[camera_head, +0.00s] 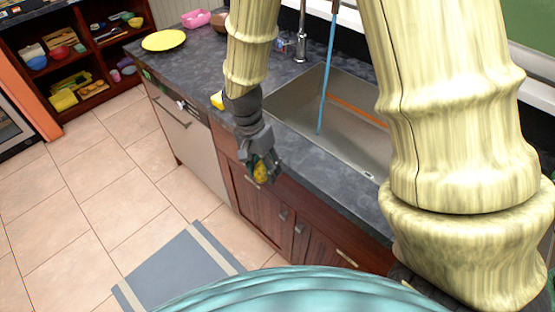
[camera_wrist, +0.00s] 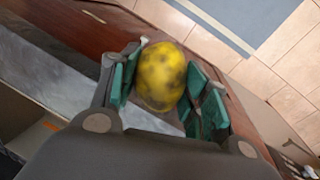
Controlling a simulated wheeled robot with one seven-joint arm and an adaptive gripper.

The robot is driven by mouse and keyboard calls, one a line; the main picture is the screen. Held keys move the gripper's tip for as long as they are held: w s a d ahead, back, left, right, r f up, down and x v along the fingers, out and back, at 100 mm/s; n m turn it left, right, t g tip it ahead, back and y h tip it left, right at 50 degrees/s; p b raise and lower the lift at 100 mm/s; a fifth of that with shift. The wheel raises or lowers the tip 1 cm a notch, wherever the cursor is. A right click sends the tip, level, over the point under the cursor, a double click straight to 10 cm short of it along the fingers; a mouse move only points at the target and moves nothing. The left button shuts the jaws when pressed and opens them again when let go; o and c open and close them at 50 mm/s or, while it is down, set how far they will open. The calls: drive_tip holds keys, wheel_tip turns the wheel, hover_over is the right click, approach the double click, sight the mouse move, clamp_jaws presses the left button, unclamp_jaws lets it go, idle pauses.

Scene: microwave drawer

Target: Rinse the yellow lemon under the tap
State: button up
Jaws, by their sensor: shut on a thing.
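The yellow lemon (camera_wrist: 161,76), with dark blotches, is between the green-padded fingers of my gripper (camera_wrist: 165,88). My gripper is shut on it. In the head view the lemon (camera_head: 260,172) is partly hidden by my gripper (camera_head: 262,165), which hangs in front of the counter's front edge, over the cabinet doors. The metal sink (camera_head: 345,125) lies to the right of my gripper. The tap (camera_head: 301,38) stands at the back left of the sink.
The grey counter (camera_head: 200,65) holds a yellow plate (camera_head: 164,40), a pink dish (camera_head: 195,18) and a small yellow thing (camera_head: 217,99) by my arm. A dishwasher (camera_head: 190,135) is below. A grey mat (camera_head: 178,268) lies on the tiled floor. Shelves (camera_head: 75,50) stand at the left.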

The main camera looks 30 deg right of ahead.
drive_tip(key=w+a+f+n+t, duration=0.1)
drive_tip(key=w+a+f+n, duration=0.1)
drive_tip(key=w+f+n, duration=0.2)
drive_tip(key=w+a+f+n+h, duration=0.1)
drive_tip(key=w+a+f+n, duration=0.1)
drive_tip(key=w+f+n, duration=0.2)
wheel_tip(320, 180, down, 4)
drive_tip(key=n, duration=0.3)
drive_tip(key=shift+a+n+t, duration=0.3)
drive_tip(key=shift+t, duration=0.1)
drive_tip(key=shift+r, duration=0.1)
